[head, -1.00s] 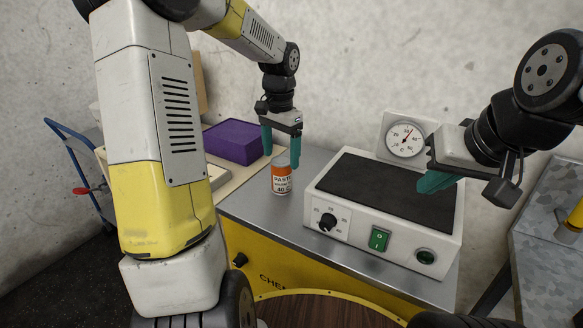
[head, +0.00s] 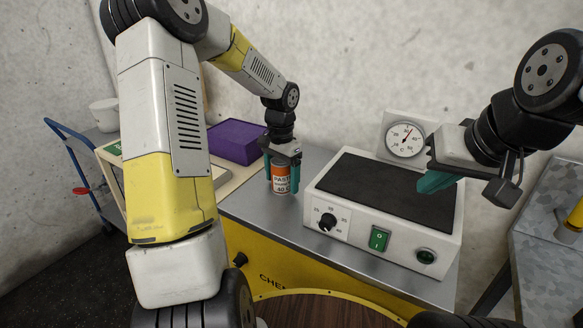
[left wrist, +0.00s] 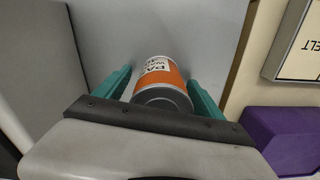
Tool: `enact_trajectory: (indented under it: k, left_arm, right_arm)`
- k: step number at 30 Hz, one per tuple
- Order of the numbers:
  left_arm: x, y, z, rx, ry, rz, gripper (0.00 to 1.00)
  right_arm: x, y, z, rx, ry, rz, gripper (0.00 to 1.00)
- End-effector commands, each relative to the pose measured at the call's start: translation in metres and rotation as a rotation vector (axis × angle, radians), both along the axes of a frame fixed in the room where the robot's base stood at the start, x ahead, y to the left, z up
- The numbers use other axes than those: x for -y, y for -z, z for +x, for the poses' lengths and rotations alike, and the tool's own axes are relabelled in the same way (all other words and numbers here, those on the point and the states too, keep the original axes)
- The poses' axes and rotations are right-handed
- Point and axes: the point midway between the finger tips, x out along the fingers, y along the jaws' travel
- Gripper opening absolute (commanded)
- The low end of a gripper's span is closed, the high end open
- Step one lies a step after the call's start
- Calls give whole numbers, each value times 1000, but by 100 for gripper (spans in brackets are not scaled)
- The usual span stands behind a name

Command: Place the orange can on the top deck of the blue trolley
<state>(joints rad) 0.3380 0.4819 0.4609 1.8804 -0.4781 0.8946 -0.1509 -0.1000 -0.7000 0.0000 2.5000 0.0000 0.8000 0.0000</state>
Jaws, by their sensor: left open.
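The orange can (head: 281,179), with a white label, stands upright on the grey metal bench top. My left gripper (head: 282,176) is lowered over it, open, with one teal finger on each side of the can. In the left wrist view the can (left wrist: 160,82) sits between the two fingers (left wrist: 160,90), with small gaps visible. My right gripper (head: 436,181) is at the right above the hot plate; only part of its teal fingers shows. The blue trolley (head: 75,150) is at the far left, partly hidden behind my left arm.
A hot plate (head: 385,190) with dial and green switch stands right of the can. A round gauge (head: 405,139) is behind it. A purple block (head: 235,142) lies on a cream surface to the left. A white bowl (head: 104,113) is near the trolley.

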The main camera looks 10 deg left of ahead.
Motion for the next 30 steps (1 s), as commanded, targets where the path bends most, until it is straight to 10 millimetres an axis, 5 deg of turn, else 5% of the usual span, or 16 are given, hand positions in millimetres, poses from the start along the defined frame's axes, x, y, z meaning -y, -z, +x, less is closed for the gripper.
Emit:
enact_trajectory:
  k: [2,13,23,30]
  left_arm:
    - [0,0,0,0,0,0,75]
    - [0,0,0,0,0,0,2]
    - [0,-5,1,4,0,0,0]
    - [0,-47,2,8,-1,1,0]
  right_arm:
    - [0,0,0,0,0,0,0]
    - [0,0,0,0,0,0,0]
    - [0,0,0,0,0,0,0]
    - [0,0,0,0,0,0,0]
